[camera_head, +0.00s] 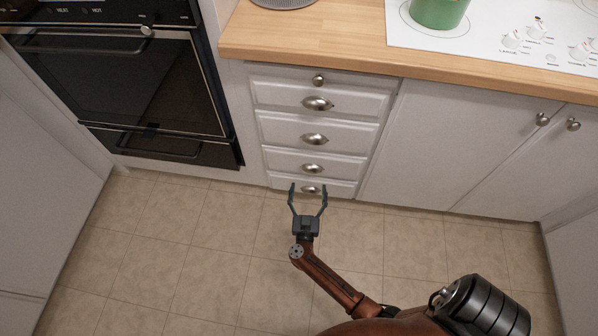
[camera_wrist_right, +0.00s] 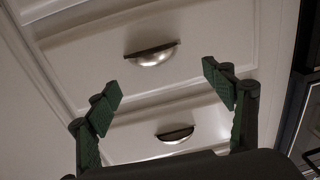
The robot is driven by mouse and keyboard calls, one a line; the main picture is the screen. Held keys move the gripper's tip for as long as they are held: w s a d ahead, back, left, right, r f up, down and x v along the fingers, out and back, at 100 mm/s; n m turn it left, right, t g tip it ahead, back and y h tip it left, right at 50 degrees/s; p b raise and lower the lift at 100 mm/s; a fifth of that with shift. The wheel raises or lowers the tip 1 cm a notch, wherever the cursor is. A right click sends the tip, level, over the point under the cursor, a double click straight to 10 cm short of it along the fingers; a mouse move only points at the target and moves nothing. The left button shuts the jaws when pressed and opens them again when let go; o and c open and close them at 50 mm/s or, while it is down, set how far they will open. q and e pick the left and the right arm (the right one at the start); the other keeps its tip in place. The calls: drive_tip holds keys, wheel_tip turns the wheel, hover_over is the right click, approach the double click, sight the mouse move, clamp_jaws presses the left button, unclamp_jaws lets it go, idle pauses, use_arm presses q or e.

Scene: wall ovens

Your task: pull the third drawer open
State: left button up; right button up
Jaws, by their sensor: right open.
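A white drawer stack stands under the wooden counter. The third cup-handled drawer down, the third drawer (camera_head: 290,162), is shut, with a metal cup handle (camera_head: 313,168). My right gripper (camera_head: 309,192) is open and empty. In the head view its fingertips overlap the lowest drawer, either side of that drawer's cup handle (camera_head: 311,189), just below the third. The gap to the front is hard to judge. In the right wrist view, the open right gripper (camera_wrist_right: 162,82) faces two cup handles, one upper (camera_wrist_right: 152,56) and one lower (camera_wrist_right: 175,134); which drawers they belong to is unclear. My left gripper is out of view.
A black wall oven (camera_head: 130,85) stands left of the drawers. White cupboard doors (camera_head: 455,140) with round knobs are to the right. The wooden counter (camera_head: 310,35) carries a white cooktop (camera_head: 480,45) and a green pot (camera_head: 438,12). The tiled floor (camera_head: 190,235) is clear.

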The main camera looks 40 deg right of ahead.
sight(311, 173)
drive_tip(key=shift+m+g+h, duration=0.4)
drive_tip(key=shift+g+h, duration=0.1)
drive_tip(key=shift+g, duration=0.1)
drive_tip(key=b+x, duration=0.1)
drive_tip(key=x, duration=0.1)
drive_tip(key=f+b+x, duration=0.1)
drive_tip(key=b+x, duration=0.1)
drive_tip(key=x, duration=0.1)
drive_tip(key=b+x, duration=0.2)
drive_tip(key=x, duration=0.1)
drive_tip(key=shift+d+f, duration=0.1)
drive_tip(key=shift+f, duration=0.1)
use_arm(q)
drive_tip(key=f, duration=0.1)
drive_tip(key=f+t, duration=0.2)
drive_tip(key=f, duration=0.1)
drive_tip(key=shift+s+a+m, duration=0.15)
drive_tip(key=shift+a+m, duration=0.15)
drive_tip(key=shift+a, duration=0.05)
use_arm(e)
drive_tip(key=shift+w, duration=0.1)
drive_tip(key=shift+r, duration=0.1)
drive_tip(key=shift+c, duration=0.6)
